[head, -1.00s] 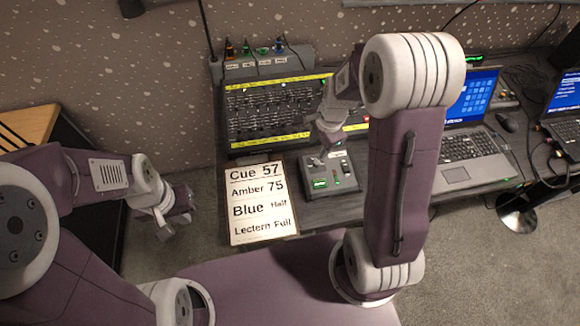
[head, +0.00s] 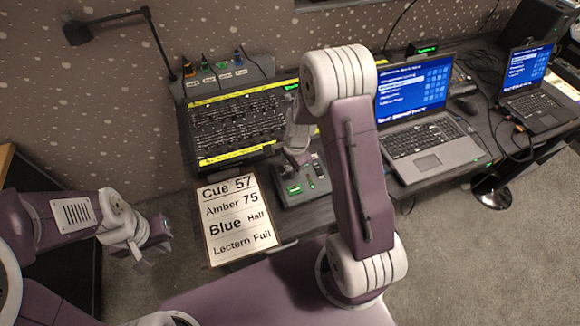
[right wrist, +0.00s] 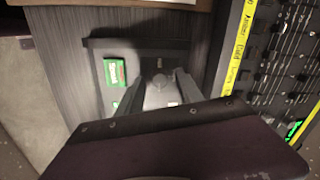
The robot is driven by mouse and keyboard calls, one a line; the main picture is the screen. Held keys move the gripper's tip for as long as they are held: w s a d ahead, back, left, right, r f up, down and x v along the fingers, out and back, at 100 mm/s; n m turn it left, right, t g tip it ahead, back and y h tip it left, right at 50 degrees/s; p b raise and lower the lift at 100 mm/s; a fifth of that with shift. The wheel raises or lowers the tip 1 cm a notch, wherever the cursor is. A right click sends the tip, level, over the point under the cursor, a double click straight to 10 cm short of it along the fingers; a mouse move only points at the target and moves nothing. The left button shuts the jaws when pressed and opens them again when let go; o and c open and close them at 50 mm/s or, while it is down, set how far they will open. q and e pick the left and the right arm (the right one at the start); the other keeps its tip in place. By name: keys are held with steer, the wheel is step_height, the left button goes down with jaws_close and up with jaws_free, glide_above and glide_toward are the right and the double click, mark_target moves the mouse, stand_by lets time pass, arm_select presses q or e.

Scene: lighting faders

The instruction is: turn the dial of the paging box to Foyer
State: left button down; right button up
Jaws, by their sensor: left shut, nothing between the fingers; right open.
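The paging box appears to be the small grey box (head: 318,186) with a green lit display (head: 294,190), on the desk in front of the fader console. In the right wrist view the box (right wrist: 97,52) lies below the gripper, and its green display (right wrist: 114,72) is too small to read. My right gripper (head: 297,160) is over the box, pointing down and open. In the right wrist view its fingers stand either side of a grey dial (right wrist: 159,92); I cannot tell whether they touch it. My left gripper (head: 152,248) is shut and empty, away from the desk at the left.
The fader console (head: 238,125) with yellow strips stands behind the box. A cue sheet (head: 238,218) lies at the desk's front, left of the box. A laptop (head: 425,140) stands to the right, with another laptop (head: 535,100) beyond. A desk lamp (head: 110,22) is at the back left.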

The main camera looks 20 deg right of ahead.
jaws_close()
steer(key=n, duration=0.4)
steer(key=shift+w, duration=0.1)
steer(key=n, duration=0.4)
steer(key=shift+n+g+b, duration=0.3)
steer(key=shift+b, duration=0.05)
steer(key=n, duration=0.4)
steer(key=shift+w+n, duration=0.1)
steer(key=shift+n, duration=2.4)
